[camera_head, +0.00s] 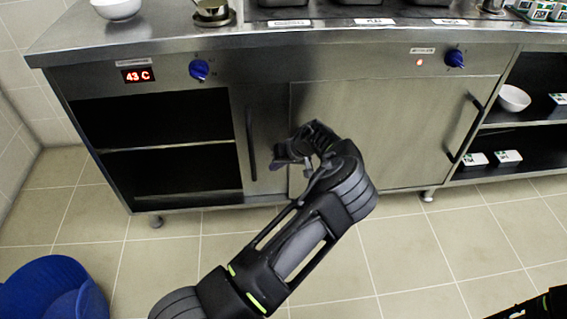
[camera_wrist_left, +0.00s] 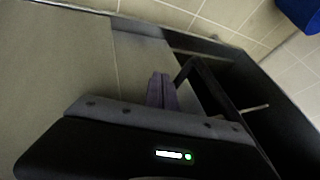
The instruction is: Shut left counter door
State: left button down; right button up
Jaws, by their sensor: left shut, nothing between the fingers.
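The left counter door (camera_head: 265,120) is a grey metal sliding panel with a black vertical handle (camera_head: 250,145). It is slid to the right, with only a strip showing and the rest apparently behind the right door (camera_head: 375,130). The left compartment (camera_head: 155,120) stands open, dark inside with a shelf. My left gripper (camera_head: 283,155) is just right of the handle, in front of the door panels, and is shut and empty. In the left wrist view its closed fingers (camera_wrist_left: 161,91) are beside the black handle (camera_wrist_left: 205,85); contact is unclear.
The right door has its own black handle (camera_head: 463,128) at its right end. Open shelves (camera_head: 520,125) with a white bowl (camera_head: 513,98) are at the far right. The tiled floor before the counter is otherwise clear.

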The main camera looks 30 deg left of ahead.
pick_arm(q)
jog(key=s+a, duration=0.1)
jog(key=s+a+f, duration=0.1)
jog(key=a, duration=0.1)
jog(key=shift+s+a+b, duration=0.15)
jog(key=shift+s+b, duration=0.05)
jog(key=shift+b, duration=0.1)
jog(key=shift+s+a, duration=0.1)
jog(key=s+a+b, duration=0.1)
jog(key=s+a, duration=1.2)
jog(key=a, duration=0.4)
jog(key=s+a+b, duration=0.1)
jog(key=s+a, duration=1.2)
jog(key=a, duration=0.5)
jog(key=shift+s, duration=0.3)
jog(key=shift+r, duration=0.1)
